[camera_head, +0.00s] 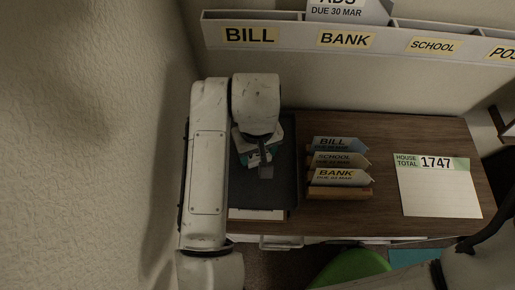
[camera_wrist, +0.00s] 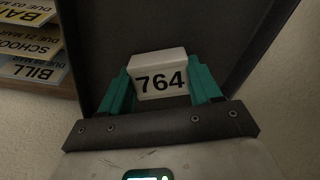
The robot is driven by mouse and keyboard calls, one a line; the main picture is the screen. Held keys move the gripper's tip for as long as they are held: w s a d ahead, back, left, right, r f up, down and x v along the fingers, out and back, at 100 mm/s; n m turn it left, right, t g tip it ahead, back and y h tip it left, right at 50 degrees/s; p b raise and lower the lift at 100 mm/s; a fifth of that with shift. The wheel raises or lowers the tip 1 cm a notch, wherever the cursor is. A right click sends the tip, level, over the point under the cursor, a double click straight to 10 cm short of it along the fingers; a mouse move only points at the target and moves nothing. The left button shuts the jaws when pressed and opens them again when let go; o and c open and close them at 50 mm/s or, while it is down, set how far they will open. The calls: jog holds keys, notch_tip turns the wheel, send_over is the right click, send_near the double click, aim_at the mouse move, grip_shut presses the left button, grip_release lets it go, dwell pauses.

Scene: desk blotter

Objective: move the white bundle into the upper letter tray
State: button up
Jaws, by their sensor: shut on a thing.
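The white bundle (camera_wrist: 161,78), a small block marked 764, sits between the teal fingers of my gripper (camera_wrist: 160,84) in the wrist view. The fingers are shut on its two sides. The dark upper letter tray (camera_head: 262,197) lies on the left of the desk in the head view; its dark floor (camera_wrist: 175,30) fills the wrist view behind the bundle. My gripper (camera_head: 257,157) is over the tray's back half, pointing down. My wrist mostly hides the bundle in the head view. I cannot tell whether the bundle touches the tray floor.
A wooden rack (camera_head: 340,192) with BILL, SCHOOL and BANK envelopes stands just right of the tray. A HOUSE TOTAL 1747 sheet (camera_head: 437,190) lies farther right. A labelled sorter (camera_head: 290,38) runs along the back wall. White paper (camera_head: 257,214) shows at the tray's front edge.

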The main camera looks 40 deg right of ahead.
jog(key=shift+f, duration=0.2)
jog(key=o, duration=0.9)
jog(key=shift+r, duration=0.1)
notch_tip(320, 180, up, 12)
jog(key=shift+r+p, duration=0.15)
jog(key=shift+p, duration=0.25)
